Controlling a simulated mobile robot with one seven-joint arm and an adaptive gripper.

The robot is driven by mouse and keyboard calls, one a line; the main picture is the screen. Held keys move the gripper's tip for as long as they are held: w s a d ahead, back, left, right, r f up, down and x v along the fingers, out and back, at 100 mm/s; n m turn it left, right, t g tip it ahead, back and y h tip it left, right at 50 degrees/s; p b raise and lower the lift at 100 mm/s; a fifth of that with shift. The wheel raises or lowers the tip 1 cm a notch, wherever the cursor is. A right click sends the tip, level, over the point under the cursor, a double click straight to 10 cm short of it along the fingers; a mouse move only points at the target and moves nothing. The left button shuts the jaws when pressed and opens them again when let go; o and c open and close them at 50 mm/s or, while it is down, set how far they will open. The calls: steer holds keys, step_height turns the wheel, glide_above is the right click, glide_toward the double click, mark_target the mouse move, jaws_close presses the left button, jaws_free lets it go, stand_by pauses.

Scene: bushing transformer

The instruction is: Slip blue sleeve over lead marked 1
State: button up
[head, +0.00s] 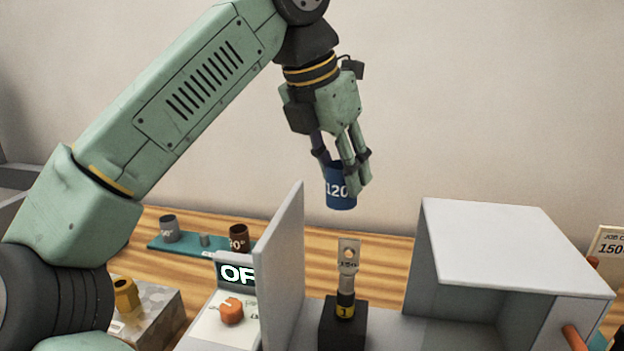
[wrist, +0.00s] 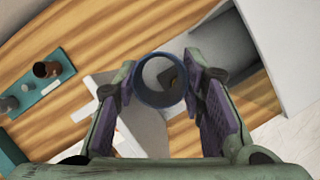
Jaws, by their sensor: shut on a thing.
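The blue sleeve (head: 341,188), marked 120, is held upright between the fingers of my gripper (head: 345,168) in the head view. In the wrist view the sleeve (wrist: 160,80) shows as a ring, with the fingers of my gripper (wrist: 166,88) against both its sides. The lead marked 1 (head: 347,285) stands upright on a black block (head: 342,325), with a flat holed lug at its top and a yellow band near its base. The sleeve is above the lead and apart from it. Through the ring in the wrist view a dark shape shows.
A grey upright panel (head: 283,270) stands just left of the lead. A grey open box (head: 510,245) stands to the right. A control panel with an orange knob (head: 232,311) reads "OF", partly hidden. A teal tray (head: 190,245) holds grey and brown sleeves at the back left.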

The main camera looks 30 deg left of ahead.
step_height(320, 180, up, 4)
steer(key=f, duration=0.1)
glide_above(347, 263)
steer(key=shift+r, duration=0.2)
steer(key=shift+f, duration=1.85)
steer(key=shift+f+b, duration=4.4)
steer(key=shift+f, duration=1.65)
steer(key=o, duration=0.9)
